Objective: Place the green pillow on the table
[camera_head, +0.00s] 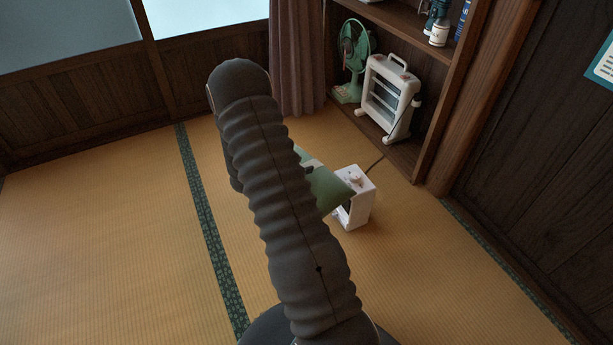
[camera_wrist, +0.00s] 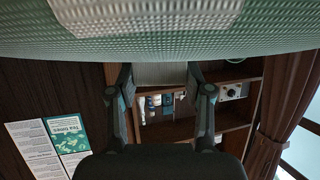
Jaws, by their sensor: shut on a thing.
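The green pillow (camera_head: 328,190) shows partly behind my arm in the head view, held above the tatami floor, with a pale patch on it. In the wrist view the pillow (camera_wrist: 150,45) fills the top, a textured green surface with a whitish patch. My gripper (camera_wrist: 161,73) has its two dark fingers reaching up to the pillow's edge, and it is shut on the pillow. The fingertips are hidden by the pillow. In the head view my arm hides most of the gripper. I see no table in either view.
A small white appliance (camera_head: 356,200) stands on the floor just right of the pillow. A wooden shelf (camera_head: 430,150) holds a green fan (camera_head: 352,58) and a white heater (camera_head: 389,97). A curtain (camera_head: 298,60) hangs beside it. The tatami (camera_head: 100,230) at left is clear.

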